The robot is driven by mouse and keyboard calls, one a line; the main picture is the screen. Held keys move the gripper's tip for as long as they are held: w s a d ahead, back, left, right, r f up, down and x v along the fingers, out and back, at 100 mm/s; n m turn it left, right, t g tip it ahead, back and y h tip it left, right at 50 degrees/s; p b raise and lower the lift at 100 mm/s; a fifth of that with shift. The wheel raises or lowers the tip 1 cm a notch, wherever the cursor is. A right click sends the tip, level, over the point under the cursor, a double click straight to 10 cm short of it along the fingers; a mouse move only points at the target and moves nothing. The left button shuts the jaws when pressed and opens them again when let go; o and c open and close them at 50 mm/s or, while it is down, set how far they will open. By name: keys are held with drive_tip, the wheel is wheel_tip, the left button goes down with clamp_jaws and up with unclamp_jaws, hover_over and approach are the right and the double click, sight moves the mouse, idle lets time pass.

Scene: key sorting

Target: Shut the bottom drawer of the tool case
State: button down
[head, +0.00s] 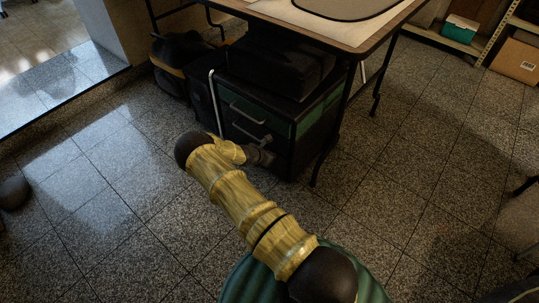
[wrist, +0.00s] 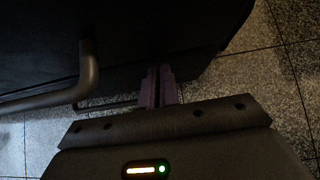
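The tool case (head: 292,108) is a black cabinet with green upper parts, standing on the floor under the table. Its front shows a pale handle (head: 247,113) on the green upper drawer and a second handle (head: 252,138) on the dark bottom drawer (head: 238,126). How far the bottom drawer stands out is hard to tell. My gripper (head: 264,158) is low at the case's front, near the bottom drawer. In the wrist view its purple fingers (wrist: 158,82) are together with nothing seen between them, at a dark panel's edge. A bar handle (wrist: 88,75) is left of them. Contact is unclear.
The table (head: 335,38) stands over the case, with a thin dark leg (head: 347,97) beside it. A black bag (head: 182,62) lies left of the case. A shelf with a cardboard box (head: 517,60) is far right. The tiled floor is otherwise largely clear.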

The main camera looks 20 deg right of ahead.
drive_tip(key=s+a+f+p+v, duration=0.1)
drive_tip(key=p+v, duration=0.5)
drive_tip(key=v, duration=0.7)
drive_tip(key=shift+a+f+p, duration=0.3)
drive_tip(key=shift+f+p, duration=0.05)
drive_tip(key=shift+f, duration=0.15)
drive_tip(key=shift+w, duration=0.1)
